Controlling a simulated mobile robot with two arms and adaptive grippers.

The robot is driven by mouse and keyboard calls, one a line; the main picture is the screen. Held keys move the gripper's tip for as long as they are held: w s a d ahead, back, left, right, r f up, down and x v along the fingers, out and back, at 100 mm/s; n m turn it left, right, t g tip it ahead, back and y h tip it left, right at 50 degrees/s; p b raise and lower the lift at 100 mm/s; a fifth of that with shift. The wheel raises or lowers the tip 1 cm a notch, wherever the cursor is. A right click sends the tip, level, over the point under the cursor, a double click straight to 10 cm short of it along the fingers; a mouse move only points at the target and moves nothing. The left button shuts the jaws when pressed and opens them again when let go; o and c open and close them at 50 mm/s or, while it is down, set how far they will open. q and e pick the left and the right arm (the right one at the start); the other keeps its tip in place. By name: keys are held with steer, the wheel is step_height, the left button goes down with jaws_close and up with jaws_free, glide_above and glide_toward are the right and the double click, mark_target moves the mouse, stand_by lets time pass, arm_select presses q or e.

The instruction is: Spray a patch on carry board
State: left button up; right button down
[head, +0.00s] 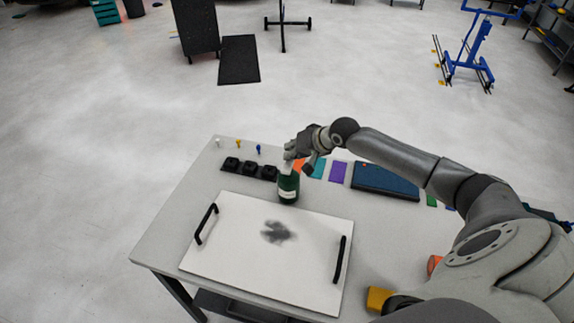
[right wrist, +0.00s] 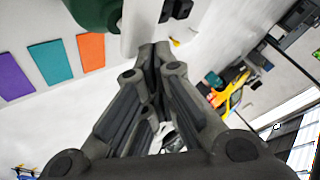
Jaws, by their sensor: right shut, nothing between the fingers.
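The white carry board (head: 240,265) lies flat on the table, with a black handle at each side. A dark grey sprayed patch (head: 276,232) is near its middle. A dark green spray bottle (head: 288,190) with a pale label and white top stands upright at the board's far edge. My right gripper (head: 290,165) is at the bottle's top, with its fingers closed and nothing held between them. In the right wrist view the fingertips (right wrist: 155,52) are beside the bottle's white head (right wrist: 137,25); I cannot tell if they touch. My left gripper is out of view.
On the table (head: 160,243), a row of black holders (head: 248,169) stands left of the bottle. Orange, teal and purple (head: 338,171) swatches and a dark blue case (head: 385,181) lie to the right. A yellow block (head: 377,298) is at the near right.

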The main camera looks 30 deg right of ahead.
stand_by(0.4)
steer(key=shift+f, duration=0.55)
steer(key=shift+s, duration=0.1)
steer(key=shift+r+p, duration=0.5)
steer(key=shift+p, duration=0.3)
step_height(320, 180, up, 6)
steer(key=p, duration=0.6)
steer(key=shift+r, duration=0.1)
